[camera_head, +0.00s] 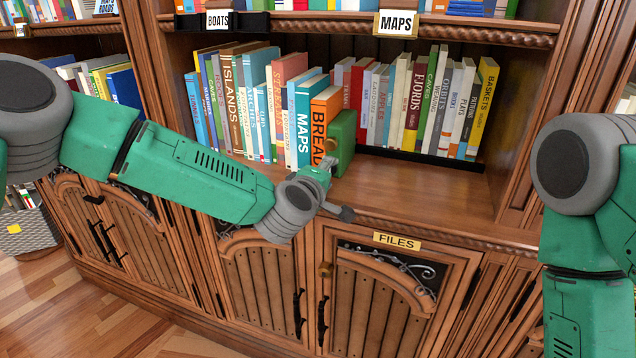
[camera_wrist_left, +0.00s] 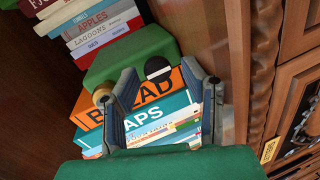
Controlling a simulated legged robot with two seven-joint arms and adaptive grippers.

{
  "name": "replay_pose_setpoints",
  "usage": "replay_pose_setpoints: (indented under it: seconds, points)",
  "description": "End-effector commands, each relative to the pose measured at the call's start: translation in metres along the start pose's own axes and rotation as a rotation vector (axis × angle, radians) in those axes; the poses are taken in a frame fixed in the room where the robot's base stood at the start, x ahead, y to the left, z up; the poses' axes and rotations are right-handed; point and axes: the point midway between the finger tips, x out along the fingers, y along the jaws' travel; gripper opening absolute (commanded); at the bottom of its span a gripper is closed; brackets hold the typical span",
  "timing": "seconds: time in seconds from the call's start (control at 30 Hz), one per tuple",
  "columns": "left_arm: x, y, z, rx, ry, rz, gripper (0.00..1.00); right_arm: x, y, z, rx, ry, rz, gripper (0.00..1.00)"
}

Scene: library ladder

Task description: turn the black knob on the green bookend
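The green bookend (camera_head: 343,135) stands on the shelf at the right end of a row of books, against the orange BREAD book (camera_head: 322,125). In the left wrist view the bookend (camera_wrist_left: 140,55) carries a black knob (camera_wrist_left: 157,68) and a tan, brass-like knob (camera_wrist_left: 101,96). My left gripper (camera_head: 326,168) is in front of the bookend. In the wrist view its two fingers (camera_wrist_left: 160,72) are spread apart, with the black knob showing between the tips; contact is not clear. The black knob is hidden in the head view. My right arm shows at the right, but its gripper is out of view.
The shelf (camera_head: 420,185) is bare right of the bookend, with more books (camera_head: 430,100) behind. The shelf's front edge runs below my left gripper. A cabinet door labelled FILES (camera_head: 397,241) lies below. An upper shelf with a MAPS sign (camera_head: 396,23) hangs above.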

Motion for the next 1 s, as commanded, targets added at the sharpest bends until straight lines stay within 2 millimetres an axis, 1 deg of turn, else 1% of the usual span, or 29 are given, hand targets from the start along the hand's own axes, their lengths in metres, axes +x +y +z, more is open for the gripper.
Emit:
replay_pose_setpoints:
  seconds: [0.03,0.3,0.4,0.5,0.6,0.7,0.93,1.0]
  points:
    - [-0.009,-0.005,0.001,0.0,-0.006,-0.01,0.45,0.0,0.0,0.0,0.0,0.0,0.0,0.4]
    - [-0.066,-0.001,0.001,0.001,-0.004,-0.003,0.45,0.0,0.0,0.0,0.0,0.001,0.0,0.4]
    - [-0.083,-0.001,0.001,0.002,-0.003,-0.001,0.45,0.0,0.0,0.0,0.0,0.001,0.0,0.4]
    - [-0.096,0.0,0.001,0.002,-0.002,0.0,0.45,0.0,0.0,0.0,0.0,0.001,0.0,0.4]
    - [-0.103,0.0,0.001,0.001,-0.002,0.0,0.45,0.0,0.0,0.0,0.0,0.001,0.0,0.4]
    - [-0.106,0.0,0.001,0.001,-0.001,0.001,0.45,0.0,0.0,0.0,0.0,0.0,0.0,0.4]
    - [-0.106,0.0,0.001,0.001,-0.001,0.002,0.45,0.001,0.0,-0.001,0.0,-0.002,0.0,0.4]
    - [-0.107,-0.002,0.002,0.006,-0.004,-0.003,0.45,0.001,0.0,-0.002,0.0,-0.001,0.0,0.4]
